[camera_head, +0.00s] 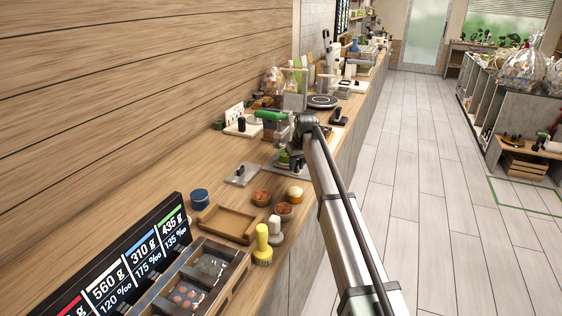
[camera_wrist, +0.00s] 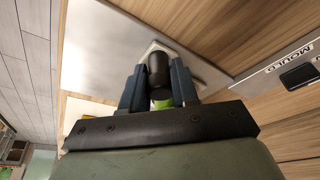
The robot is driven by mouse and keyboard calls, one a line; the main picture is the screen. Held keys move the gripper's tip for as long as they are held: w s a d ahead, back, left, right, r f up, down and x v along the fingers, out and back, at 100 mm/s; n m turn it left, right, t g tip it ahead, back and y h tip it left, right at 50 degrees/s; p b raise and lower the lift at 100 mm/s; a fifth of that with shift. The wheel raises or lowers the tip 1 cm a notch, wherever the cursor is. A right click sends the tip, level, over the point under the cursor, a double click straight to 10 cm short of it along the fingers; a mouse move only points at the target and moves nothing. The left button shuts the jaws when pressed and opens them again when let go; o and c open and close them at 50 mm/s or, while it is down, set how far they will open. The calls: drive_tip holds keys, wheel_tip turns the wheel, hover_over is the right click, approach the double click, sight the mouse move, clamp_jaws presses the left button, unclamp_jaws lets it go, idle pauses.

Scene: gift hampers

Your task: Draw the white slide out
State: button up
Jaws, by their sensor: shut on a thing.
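In the wrist view, the two blue-grey fingers of my gripper (camera_wrist: 158,88) are closed on the sides of a black rounded knob (camera_wrist: 158,68). A white-edged piece (camera_wrist: 152,46) shows just behind the knob, over a grey metal plate (camera_wrist: 105,45). I take this piece for the white slide, but most of it is hidden by the knob and fingers. A bit of bright green (camera_wrist: 162,103) shows below the knob, between the fingers. In the head view, my gripper (camera_head: 284,150) is low over the counter, and its fingertips and the slide are too small to make out.
On the counter, a grey plate with a black knob (camera_head: 241,174), a wooden tray (camera_head: 228,224), a blue jar (camera_head: 200,199), small bowls (camera_head: 262,198) and a yellow brush (camera_head: 262,247) stand nearer. A black round scale (camera_head: 322,101) stands beyond. The wooden wall is at left, the open floor at right.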

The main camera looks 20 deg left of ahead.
drive_tip(key=shift+s+d, duration=0.1)
drive_tip(key=shift+d, duration=3.6)
drive_tip(key=o, duration=0.8)
drive_tip(key=shift+o, duration=0.2)
drive_tip(key=shift+r, duration=0.15)
wheel_tip(320, 180, up, 7)
drive_tip(key=v, duration=1.3)
drive_tip(key=shift+r, duration=0.25)
